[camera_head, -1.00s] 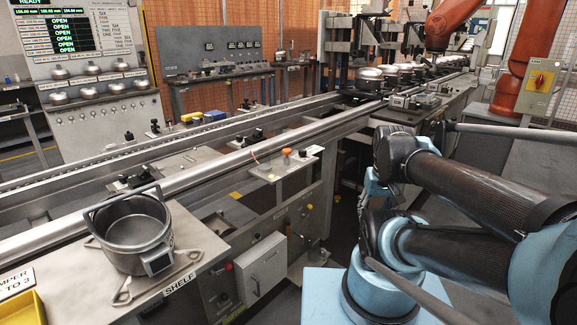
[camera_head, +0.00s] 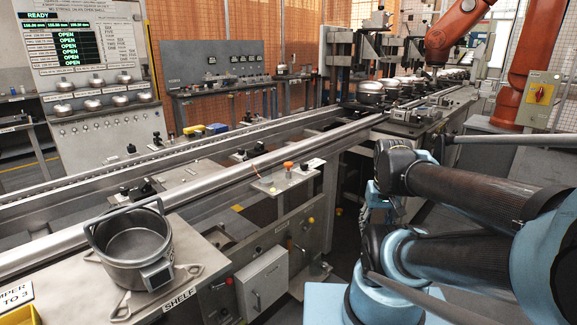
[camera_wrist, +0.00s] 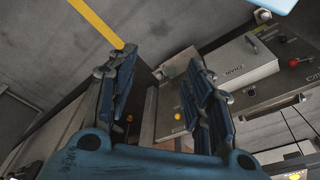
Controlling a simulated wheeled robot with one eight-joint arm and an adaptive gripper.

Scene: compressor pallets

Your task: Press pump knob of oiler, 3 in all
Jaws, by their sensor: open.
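A small orange knob (camera_head: 288,165) stands on a light metal plate (camera_head: 268,183) that juts from the near side of the conveyor in the head view. It looks like the oiler's pump knob, but I cannot read a label that confirms it. My gripper (camera_wrist: 160,55) shows in the wrist view with its two blue fingers apart and nothing between them. It hangs over the floor beside the machine's front panel, not touching a knob.
A grey pot (camera_head: 138,245) sits on the shelf (camera_head: 190,284) at the front left, beside a yellow bin (camera_head: 18,317). The conveyor rail (camera_head: 215,172) runs diagonally to the back. A grey box with a lever (camera_head: 262,280) sticks out below it. An orange robot arm (camera_head: 455,28) stands at the far right.

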